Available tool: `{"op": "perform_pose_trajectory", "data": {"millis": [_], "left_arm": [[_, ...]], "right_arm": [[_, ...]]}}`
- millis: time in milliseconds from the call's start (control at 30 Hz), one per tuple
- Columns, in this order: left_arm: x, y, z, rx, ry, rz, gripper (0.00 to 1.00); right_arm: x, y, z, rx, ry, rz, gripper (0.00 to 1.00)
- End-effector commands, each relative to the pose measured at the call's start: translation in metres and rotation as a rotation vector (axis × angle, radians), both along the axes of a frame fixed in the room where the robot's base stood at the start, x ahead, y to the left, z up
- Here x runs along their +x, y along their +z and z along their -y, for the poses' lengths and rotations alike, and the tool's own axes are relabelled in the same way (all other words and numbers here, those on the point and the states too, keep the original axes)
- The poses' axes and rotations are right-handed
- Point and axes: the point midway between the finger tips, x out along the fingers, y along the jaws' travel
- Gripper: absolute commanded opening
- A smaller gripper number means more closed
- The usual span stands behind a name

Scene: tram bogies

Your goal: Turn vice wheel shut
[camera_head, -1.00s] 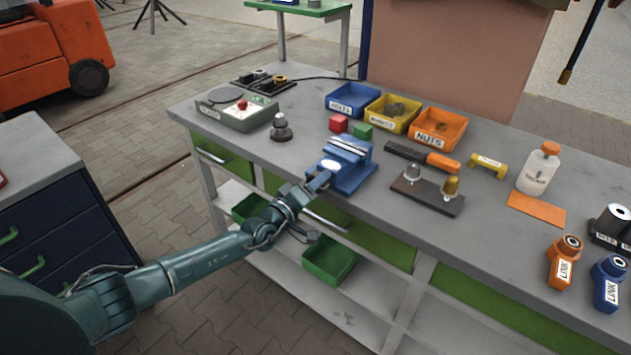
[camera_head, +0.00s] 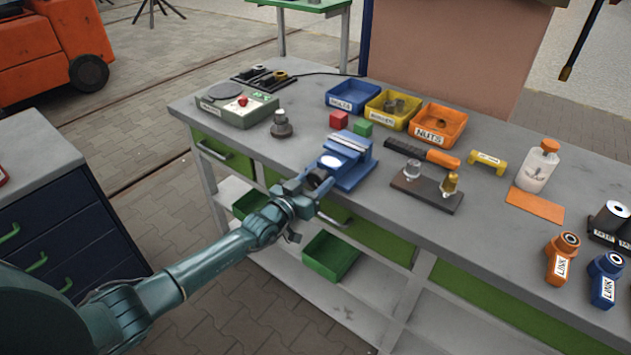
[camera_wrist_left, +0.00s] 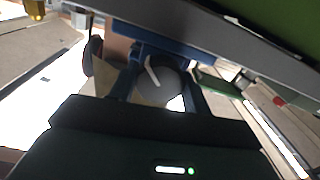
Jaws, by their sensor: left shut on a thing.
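The blue vice (camera_head: 347,158) stands at the front edge of the grey workbench, with pale jaws on top. Its dark round wheel (camera_head: 317,178) is on the near side, partly hidden by my gripper. My left gripper (camera_head: 310,184) is at this wheel and shut on it. In the left wrist view the dark wheel (camera_wrist_left: 158,80) with a pale bar across it sits between my two fingers, and the blue vice body (camera_wrist_left: 165,52) is just behind it. My right gripper does not show.
On the bench (camera_head: 240,160) a grey-green control box (camera_head: 237,112) and a metal knob-topped piece (camera_head: 281,126) lie left of the vice. Red (camera_head: 339,119) and green (camera_head: 363,127) blocks stand behind it. A dark plate with two fittings (camera_head: 427,195) lies to the right. Green bins (camera_head: 330,257) sit on the shelf below.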

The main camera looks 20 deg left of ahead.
Motion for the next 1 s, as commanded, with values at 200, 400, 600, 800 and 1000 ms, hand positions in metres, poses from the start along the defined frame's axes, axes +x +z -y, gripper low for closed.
{"op": "perform_pose_trajectory", "data": {"millis": [200,400,600,800,1000], "left_arm": [[0.0001,0.0002,0.0000,0.103,0.000,0.039,0.25],[0.0002,0.0006,-0.0005,0.151,0.001,0.056,0.25],[0.0002,0.0006,-0.0004,0.166,0.000,0.061,0.25],[0.0002,0.0008,-0.0005,0.166,0.000,0.061,0.25],[0.0003,0.0008,-0.0004,0.166,0.000,0.061,0.56]], "right_arm": [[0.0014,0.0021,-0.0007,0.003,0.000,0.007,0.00],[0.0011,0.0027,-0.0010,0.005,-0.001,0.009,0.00],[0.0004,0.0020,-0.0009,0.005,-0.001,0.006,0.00],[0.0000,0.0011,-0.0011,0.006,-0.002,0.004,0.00],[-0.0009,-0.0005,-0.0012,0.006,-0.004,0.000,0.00]]}}
